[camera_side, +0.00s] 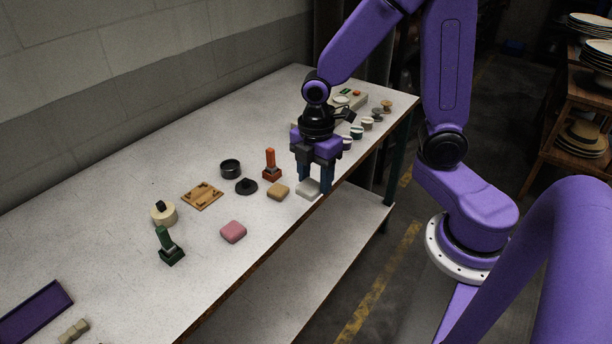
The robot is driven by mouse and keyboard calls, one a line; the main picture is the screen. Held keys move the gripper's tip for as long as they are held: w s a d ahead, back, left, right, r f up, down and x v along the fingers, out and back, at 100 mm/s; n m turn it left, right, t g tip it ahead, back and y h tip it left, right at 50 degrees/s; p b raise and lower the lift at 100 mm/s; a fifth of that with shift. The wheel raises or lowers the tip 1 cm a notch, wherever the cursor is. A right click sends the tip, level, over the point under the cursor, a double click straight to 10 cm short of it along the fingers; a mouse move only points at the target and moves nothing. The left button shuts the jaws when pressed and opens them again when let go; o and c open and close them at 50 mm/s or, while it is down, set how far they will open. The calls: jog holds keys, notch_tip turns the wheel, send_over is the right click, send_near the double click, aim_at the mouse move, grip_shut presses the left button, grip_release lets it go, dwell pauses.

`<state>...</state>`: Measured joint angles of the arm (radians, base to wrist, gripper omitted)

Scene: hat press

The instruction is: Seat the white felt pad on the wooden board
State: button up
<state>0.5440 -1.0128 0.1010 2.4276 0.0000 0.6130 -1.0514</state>
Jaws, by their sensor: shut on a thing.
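The white felt pad (308,189) is a small pale block near the table's right edge. My gripper (313,186) points down and is shut on the white pad. The pad is at or close to the table top; I cannot tell if it touches. The wooden board (202,196) is a flat light-brown square with small raised pieces at its corners. It lies left of my gripper, near the middle of the table, and its top looks empty.
Between gripper and board stand a tan pad (278,191), a red-orange upright tool (270,165), a black disc with a knob (246,186) and a black ring (230,168). A pink pad (233,232), green tool (169,247) and cream round piece (164,214) are nearer. A purple tray (36,311) lies front left.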

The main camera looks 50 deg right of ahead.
jog(key=w+a+m, duration=0.3)
jog(key=w+m, duration=0.1)
jog(key=w, duration=0.4)
jog(key=w+a+m, duration=0.3)
jog(key=w+m, duration=0.2)
jog(key=w, duration=0.3)
jog(key=m, duration=0.8)
send_over(206, 198)
notch_tip(206, 198, down, 4)
jog(key=shift+f, duration=3.6)
jog(key=shift+f, duration=0.4)
jog(key=o, duration=1.1)
notch_tip(206, 198, up, 17)
jog(key=shift+r, duration=0.2)
